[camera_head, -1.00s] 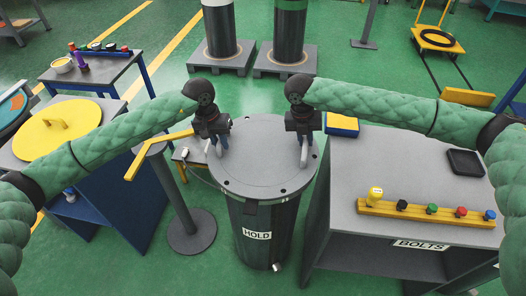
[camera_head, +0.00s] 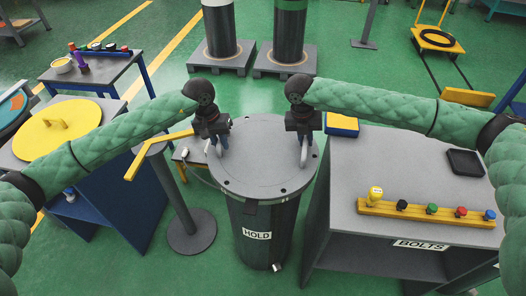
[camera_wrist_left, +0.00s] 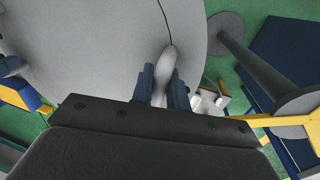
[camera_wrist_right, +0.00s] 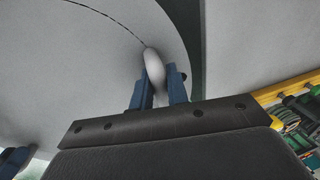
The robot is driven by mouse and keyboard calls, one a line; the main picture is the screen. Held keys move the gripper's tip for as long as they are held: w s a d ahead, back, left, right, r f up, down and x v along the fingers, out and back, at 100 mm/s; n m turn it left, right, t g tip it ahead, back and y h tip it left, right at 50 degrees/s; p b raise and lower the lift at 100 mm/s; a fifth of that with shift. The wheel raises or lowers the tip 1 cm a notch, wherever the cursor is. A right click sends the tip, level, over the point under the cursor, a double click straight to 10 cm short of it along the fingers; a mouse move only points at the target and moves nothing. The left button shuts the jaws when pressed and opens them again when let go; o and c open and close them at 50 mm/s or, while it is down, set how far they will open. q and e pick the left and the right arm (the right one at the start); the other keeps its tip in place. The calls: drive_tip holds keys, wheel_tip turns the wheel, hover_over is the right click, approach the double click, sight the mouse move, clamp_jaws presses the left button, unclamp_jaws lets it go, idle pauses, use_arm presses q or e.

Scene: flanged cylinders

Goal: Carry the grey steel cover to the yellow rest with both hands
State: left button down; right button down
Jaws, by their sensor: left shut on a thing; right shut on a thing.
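The grey steel cover (camera_head: 262,165) lies level on top of a dark drum (camera_head: 262,225) labelled HOLD; I cannot tell whether there is a gap under it. My left gripper (camera_head: 221,143) is shut on the cover's left handle, which shows pale between the blue fingers in the left wrist view (camera_wrist_left: 165,75). My right gripper (camera_head: 304,148) is shut on the right handle, seen likewise in the right wrist view (camera_wrist_right: 155,75). A yellow angled bar (camera_head: 150,152) tops a grey post left of the drum; I cannot tell whether it is the rest.
A bench (camera_head: 345,185) marked BOLTS stands close on the right, with a yellow rack (camera_head: 415,213) of coloured pieces. A yellow disc (camera_head: 52,130) with handles lies on a blue-sided table at left. A yellow floor frame (camera_head: 438,36) carries a black ring. Two pallets with drums stand behind.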

drive_tip(key=shift+w+d, duration=0.1)
idle(0.5)
use_arm(q)
drive_tip(key=shift+w+r, duration=0.15)
drive_tip(key=shift+r, duration=0.1)
use_arm(e)
drive_tip(key=shift+w+r, duration=0.15)
drive_tip(key=shift+r, duration=0.05)
use_arm(q)
drive_tip(key=shift+r, duration=0.1)
use_arm(e)
drive_tip(key=shift+r, duration=0.1)
